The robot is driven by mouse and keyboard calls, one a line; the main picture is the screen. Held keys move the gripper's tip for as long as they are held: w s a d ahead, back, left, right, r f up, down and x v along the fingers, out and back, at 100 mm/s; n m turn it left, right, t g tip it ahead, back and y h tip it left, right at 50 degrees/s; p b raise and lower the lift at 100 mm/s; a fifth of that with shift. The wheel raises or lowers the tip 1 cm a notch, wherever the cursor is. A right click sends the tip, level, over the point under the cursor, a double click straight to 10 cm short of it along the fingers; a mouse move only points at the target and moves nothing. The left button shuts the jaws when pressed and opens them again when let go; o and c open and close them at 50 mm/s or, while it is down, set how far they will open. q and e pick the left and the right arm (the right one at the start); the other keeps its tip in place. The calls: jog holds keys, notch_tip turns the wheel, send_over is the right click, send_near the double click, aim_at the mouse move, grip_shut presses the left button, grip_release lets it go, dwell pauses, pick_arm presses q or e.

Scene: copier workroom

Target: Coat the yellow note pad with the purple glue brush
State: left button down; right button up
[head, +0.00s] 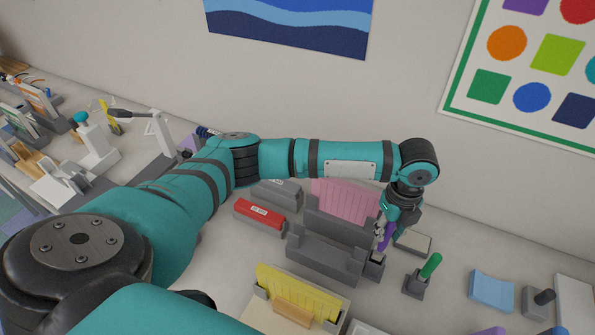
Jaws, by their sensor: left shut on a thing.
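The yellow note pad (305,287) stands upright in a grey holder near the bottom middle of the head view, with a tan block (293,313) in front of it. My left gripper (388,226) points down at right of centre, right of the pink pad. It is shut on the purple glue brush (386,239), whose handle shows between the fingers. The brush's lower end is just above or in a small grey holder (376,266); I cannot tell which. The gripper is behind and to the right of the yellow pad, apart from it. My right gripper is not in view.
A pink pad (345,199) stands in a grey rack (325,258) beside my left gripper. A green-handled brush (430,265) stands in its holder to the right. A red box (260,214) lies to the left.

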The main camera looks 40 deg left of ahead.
pick_arm(q)
notch_tip(320, 180, up, 3)
jog(key=shift+f+p, duration=0.1)
jog(key=shift+p, duration=1)
jog(key=shift+r+p, duration=0.6)
jog(key=shift+r, duration=0.55)
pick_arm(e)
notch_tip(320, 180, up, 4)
pick_arm(q)
jog(key=w+d+f+b, duration=0.1)
jog(key=w+d+b, duration=0.2)
jog(key=w+b, duration=0.2)
jog(key=w+d+f+b, duration=0.2)
jog(key=w+b, duration=0.3)
jog(key=w, duration=0.4)
jog(key=shift+w+d+f, duration=0.2)
jog(key=shift+d+f, duration=0.1)
jog(key=shift+d, duration=0.1)
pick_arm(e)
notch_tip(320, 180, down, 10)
pick_arm(q)
jog(key=shift+f, duration=0.1)
